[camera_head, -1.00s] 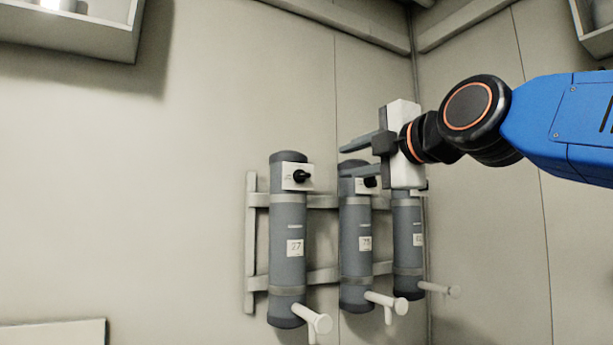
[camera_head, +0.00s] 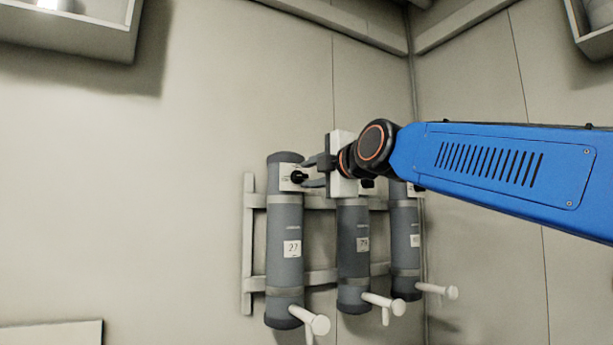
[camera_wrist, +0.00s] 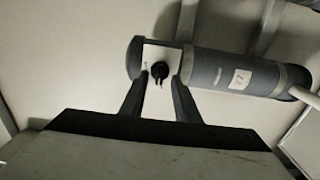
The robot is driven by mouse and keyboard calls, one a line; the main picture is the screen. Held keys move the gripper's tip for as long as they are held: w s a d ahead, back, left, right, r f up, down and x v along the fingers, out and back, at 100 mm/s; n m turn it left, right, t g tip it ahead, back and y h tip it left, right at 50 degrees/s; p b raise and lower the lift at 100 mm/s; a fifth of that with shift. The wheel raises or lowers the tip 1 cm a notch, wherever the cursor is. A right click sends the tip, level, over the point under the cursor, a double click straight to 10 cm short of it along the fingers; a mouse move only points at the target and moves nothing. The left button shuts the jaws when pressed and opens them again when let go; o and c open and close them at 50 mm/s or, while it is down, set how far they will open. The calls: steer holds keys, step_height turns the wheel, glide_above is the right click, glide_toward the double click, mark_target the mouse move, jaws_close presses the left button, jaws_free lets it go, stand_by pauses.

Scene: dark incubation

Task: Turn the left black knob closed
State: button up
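The left black knob (camera_head: 299,176) sits on a pale plate (camera_head: 287,184) near the top of the left grey cylinder (camera_head: 286,225), labelled 27. In the wrist view the knob (camera_wrist: 159,70) stands between and just beyond the fingertips. My gripper (camera_head: 306,172) is open, with one finger above and one below the knob's level in the head view. In the wrist view my gripper (camera_wrist: 160,82) has a finger on each side of the knob. I cannot tell whether either finger touches it.
Two more grey cylinders, the middle one (camera_head: 353,255) and the right one (camera_head: 404,250), hang on the same wall rack (camera_head: 248,245). White handles such as the left one (camera_head: 312,320) stick out below. Wall shelves (camera_head: 95,35) are at the top corners.

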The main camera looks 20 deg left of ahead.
steer(key=shift+x, duration=0.95)
steer(key=shift+c, duration=0.6)
jaws_close()
